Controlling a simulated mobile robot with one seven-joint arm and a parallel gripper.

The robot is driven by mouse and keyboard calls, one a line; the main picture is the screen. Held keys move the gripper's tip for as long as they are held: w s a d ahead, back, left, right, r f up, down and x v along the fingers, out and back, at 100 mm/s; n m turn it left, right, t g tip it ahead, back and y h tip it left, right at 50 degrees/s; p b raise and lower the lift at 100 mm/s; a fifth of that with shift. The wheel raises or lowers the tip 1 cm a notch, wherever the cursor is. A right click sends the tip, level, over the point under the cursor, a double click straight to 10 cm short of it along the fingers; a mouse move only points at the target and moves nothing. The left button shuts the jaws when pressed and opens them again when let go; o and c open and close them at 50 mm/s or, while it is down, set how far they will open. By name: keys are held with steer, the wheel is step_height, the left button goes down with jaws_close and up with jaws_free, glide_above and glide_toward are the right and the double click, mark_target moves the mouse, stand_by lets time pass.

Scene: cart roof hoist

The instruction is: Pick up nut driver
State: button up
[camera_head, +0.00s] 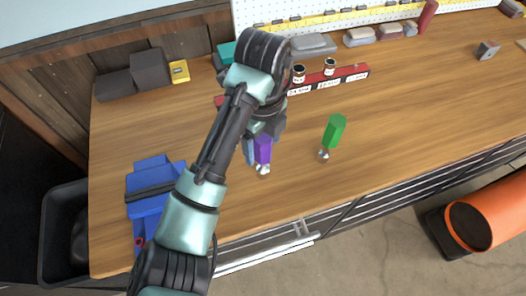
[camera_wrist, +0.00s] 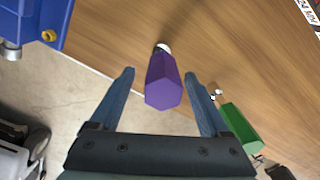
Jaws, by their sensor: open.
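A tool with a purple six-sided handle (camera_wrist: 164,86) and a short silver tip shows in the wrist view, its handle end toward the camera. The same purple tool (camera_head: 263,149) is near the front edge of the workbench in the head view. A similar tool with a green six-sided handle (camera_head: 335,130) is to its right; it also shows in the wrist view (camera_wrist: 240,126). I cannot tell which one is the nut driver. My gripper (camera_wrist: 158,77) is open, with its blue fingers on either side of the purple handle and gaps showing. My arm hides part of the bench behind it.
A blue toolbox (camera_head: 147,205) stands at the bench's left front. A red rack (camera_head: 343,78) with labels and small jars lies behind the tools. Dark boxes (camera_head: 149,69) stand at the back left. An orange cylinder (camera_head: 486,215) is beyond the front edge. The bench right of the green tool is clear.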

steer(key=shift+w+f+p, duration=0.15)
steer(key=shift+f+p, duration=0.25)
steer(key=shift+f, duration=1.45)
jaws_close()
